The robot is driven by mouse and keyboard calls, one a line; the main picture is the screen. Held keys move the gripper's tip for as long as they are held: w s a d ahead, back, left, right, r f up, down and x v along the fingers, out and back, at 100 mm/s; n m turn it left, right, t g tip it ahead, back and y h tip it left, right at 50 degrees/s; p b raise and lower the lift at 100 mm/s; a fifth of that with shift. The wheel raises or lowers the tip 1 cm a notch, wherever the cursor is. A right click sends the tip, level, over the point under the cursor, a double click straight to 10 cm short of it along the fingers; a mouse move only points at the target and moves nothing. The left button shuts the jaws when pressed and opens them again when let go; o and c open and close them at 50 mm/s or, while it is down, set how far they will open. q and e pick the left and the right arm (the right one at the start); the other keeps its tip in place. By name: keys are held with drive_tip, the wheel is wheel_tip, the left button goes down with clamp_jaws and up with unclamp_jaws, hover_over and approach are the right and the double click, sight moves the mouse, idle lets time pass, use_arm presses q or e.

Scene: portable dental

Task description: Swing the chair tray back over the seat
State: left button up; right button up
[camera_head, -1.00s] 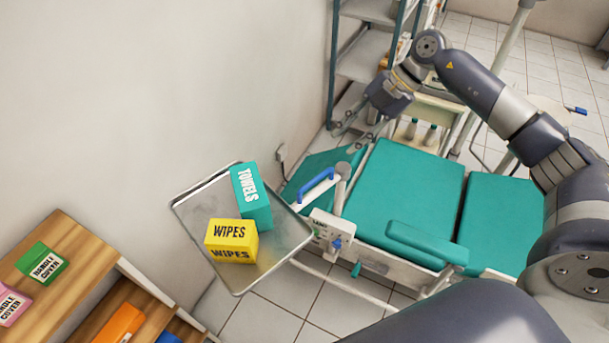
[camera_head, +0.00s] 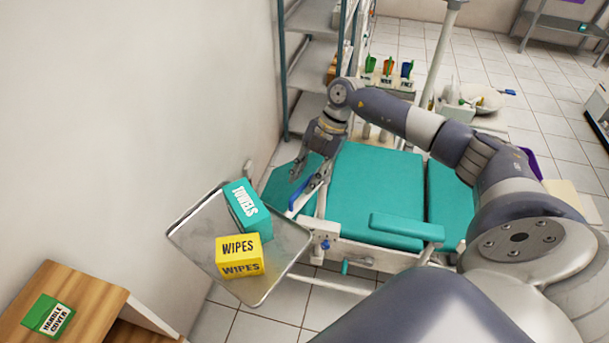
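The metal chair tray (camera_head: 190,238) hangs out to the left of the dental chair, clear of the green seat (camera_head: 372,190). It carries a teal towels box (camera_head: 246,208) and a yellow wipes box (camera_head: 239,256). The tray's blue handle (camera_head: 297,204) stands on its arm between tray and seat. My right gripper (camera_head: 303,179) points down at the handle with its fingers spread. One finger overlaps the handle in the picture; I cannot tell whether it touches. My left gripper is out of view.
A green armrest (camera_head: 407,227) runs along the seat's near side. A metal shelf rack (camera_head: 312,65) stands behind the chair against the wall. A wooden cabinet (camera_head: 75,300) with a green handle cover box (camera_head: 48,316) is at lower left. Bare tiled floor lies below the tray.

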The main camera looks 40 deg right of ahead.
drive_tip(key=shift+f, duration=0.5)
drive_tip(key=shift+c, duration=0.2)
clamp_jaws()
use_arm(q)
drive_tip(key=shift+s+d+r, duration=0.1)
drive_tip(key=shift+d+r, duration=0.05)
